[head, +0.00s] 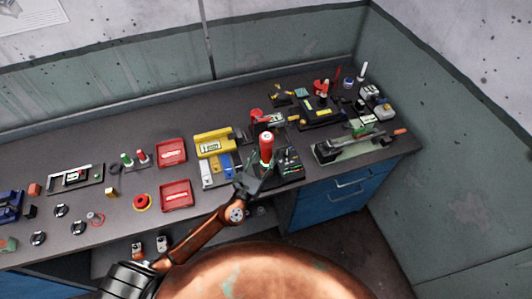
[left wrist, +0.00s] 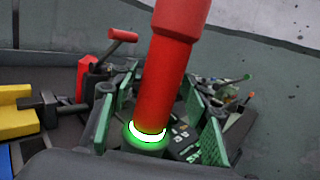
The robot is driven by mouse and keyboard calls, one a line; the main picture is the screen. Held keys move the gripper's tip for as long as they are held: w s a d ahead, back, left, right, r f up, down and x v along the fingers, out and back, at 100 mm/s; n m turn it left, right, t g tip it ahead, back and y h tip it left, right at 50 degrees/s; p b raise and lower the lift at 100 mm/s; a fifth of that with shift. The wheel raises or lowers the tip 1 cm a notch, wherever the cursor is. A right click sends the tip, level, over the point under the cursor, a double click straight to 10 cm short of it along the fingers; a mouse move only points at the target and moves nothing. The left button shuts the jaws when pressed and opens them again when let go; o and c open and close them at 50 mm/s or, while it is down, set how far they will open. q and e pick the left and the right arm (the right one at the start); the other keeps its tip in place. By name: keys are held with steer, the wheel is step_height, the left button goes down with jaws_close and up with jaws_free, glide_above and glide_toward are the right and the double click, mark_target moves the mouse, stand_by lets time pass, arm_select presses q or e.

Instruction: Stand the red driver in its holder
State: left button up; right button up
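The red driver (head: 266,146) stands nearly upright near the front of the bench in the head view. Its red handle fills the middle of the left wrist view (left wrist: 164,75). A glowing green-white ring (left wrist: 147,134) circles its lower end, above a dark round base that looks like the holder. My left gripper (head: 254,179) is at the driver's lower end. Its green-padded fingers stand apart on both sides of the handle, with gaps visible. The driver's tip is hidden. My right gripper is not in view.
A yellow case (head: 214,141) and red trays (head: 171,152) lie left of the driver. A red-handled tool (left wrist: 110,48) stands behind it. A long fixture (head: 358,146) and small tools crowd the bench to the right. A wall closes off the right side.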

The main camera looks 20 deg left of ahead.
arm_select(q)
steer(key=shift+o, duration=0.5)
steer(key=shift+f, duration=0.25)
steer(key=shift+s, duration=0.3)
steer(key=v, duration=1.1)
steer(key=shift+s, duration=0.25)
steer(key=shift+r, duration=0.1)
